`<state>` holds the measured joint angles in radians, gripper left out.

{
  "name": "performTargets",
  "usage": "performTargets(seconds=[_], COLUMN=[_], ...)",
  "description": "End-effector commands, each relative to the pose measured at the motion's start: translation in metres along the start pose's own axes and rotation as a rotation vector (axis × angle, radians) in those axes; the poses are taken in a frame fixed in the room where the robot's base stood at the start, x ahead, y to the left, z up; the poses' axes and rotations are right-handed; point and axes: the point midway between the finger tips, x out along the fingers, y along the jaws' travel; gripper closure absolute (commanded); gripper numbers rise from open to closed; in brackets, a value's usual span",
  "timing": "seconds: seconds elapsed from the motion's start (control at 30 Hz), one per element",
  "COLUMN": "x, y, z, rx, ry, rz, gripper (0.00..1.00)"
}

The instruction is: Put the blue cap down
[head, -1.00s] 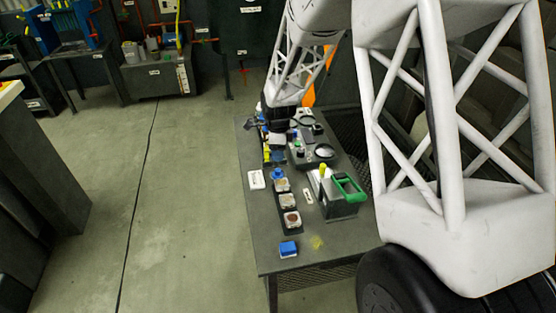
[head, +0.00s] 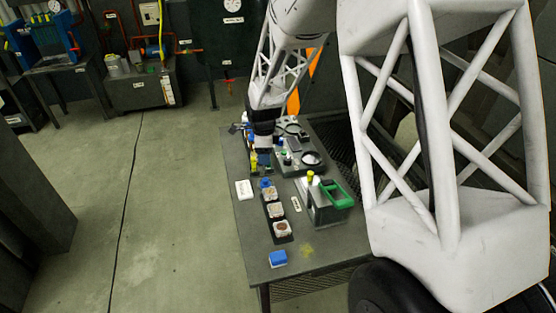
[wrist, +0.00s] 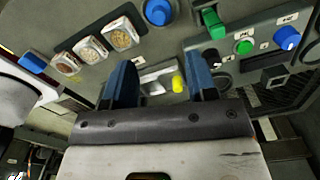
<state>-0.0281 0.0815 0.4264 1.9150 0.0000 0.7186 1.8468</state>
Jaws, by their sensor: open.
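The blue cap (head: 266,183) sits on the table at the far end of a dark tray (head: 283,240) of sample dishes. It also shows in the wrist view as a round blue piece (wrist: 158,12) at the top edge, beyond my fingers. My gripper (head: 262,165) is over the table, just past the cap. In the wrist view my gripper (wrist: 161,62) has its two blue fingers spread apart, with nothing held between them. The cap is clear of both fingers.
A grey box with a green handle (head: 337,194) stands right of the tray. A control panel with a green button (wrist: 243,47) and blue knob (wrist: 287,38) is nearby.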

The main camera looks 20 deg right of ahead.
Motion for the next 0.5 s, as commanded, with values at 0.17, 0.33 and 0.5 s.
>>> performTargets(seconds=[0.17, 0.33, 0.5], x=[-0.014, -0.043, -0.081], y=[0.008, 0.028, 0.059], z=[-0.003, -0.011, -0.022], rx=[-0.049, -0.167, -0.339], ry=[-0.002, -0.004, -0.003], rz=[-0.008, -0.025, -0.049], gripper=[0.48, 0.48, 0.48])
